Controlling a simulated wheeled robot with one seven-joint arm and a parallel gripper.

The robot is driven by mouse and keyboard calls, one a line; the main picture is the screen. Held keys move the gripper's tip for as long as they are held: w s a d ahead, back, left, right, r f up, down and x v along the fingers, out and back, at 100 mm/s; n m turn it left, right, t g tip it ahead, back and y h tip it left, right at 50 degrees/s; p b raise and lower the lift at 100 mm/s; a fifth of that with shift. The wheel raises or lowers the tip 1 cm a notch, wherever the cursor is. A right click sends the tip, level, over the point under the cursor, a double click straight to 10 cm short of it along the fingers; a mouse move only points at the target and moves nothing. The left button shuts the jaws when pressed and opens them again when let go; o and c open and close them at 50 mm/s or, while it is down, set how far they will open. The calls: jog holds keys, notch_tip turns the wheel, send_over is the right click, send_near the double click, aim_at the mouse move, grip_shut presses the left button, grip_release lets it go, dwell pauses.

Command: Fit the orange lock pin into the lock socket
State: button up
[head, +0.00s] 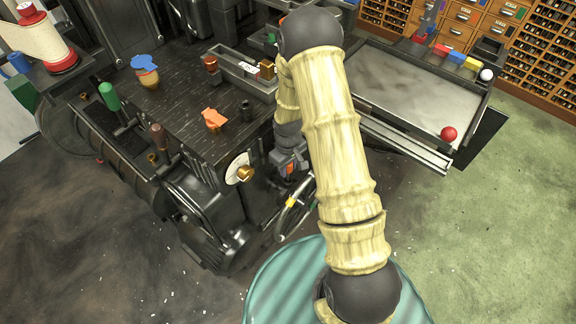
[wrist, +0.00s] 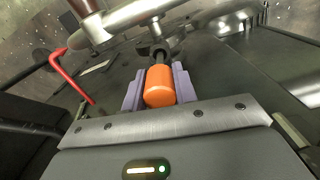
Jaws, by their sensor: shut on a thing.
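The orange lock pin (wrist: 160,88) is in the wrist view, with its rounded orange end towards the camera. My gripper (wrist: 160,70) is shut on it, one purple finger on each side. A dark, narrow part (wrist: 158,48) lies just beyond the orange end, by a grey metal bar. I cannot tell whether it is the pin's shank or the lock socket, nor whether the pin is seated. In the head view my gripper (head: 290,162) is low beside the machine's front, near the handwheel, partly behind my arm. The pin is not clear there.
A spoked handwheel (head: 294,210) and a white dial (head: 239,168) are close to my gripper. A red bent rod (wrist: 72,72) is at left in the wrist view. The dark bench (head: 180,100) holds an orange piece (head: 214,119). A grey tray table (head: 410,95) stands right.

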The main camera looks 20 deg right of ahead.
aim_at(288, 175)
jog(key=shift+f+b, duration=1.35)
jog(key=shift+f, duration=1)
jog(key=o, duration=1.1)
jog(key=shift+c, duration=0.2)
notch_tip(288, 175, up, 18)
jog(key=p, duration=0.1)
jog(key=shift+f+p, duration=0.25)
jog(key=shift+p, duration=0.05)
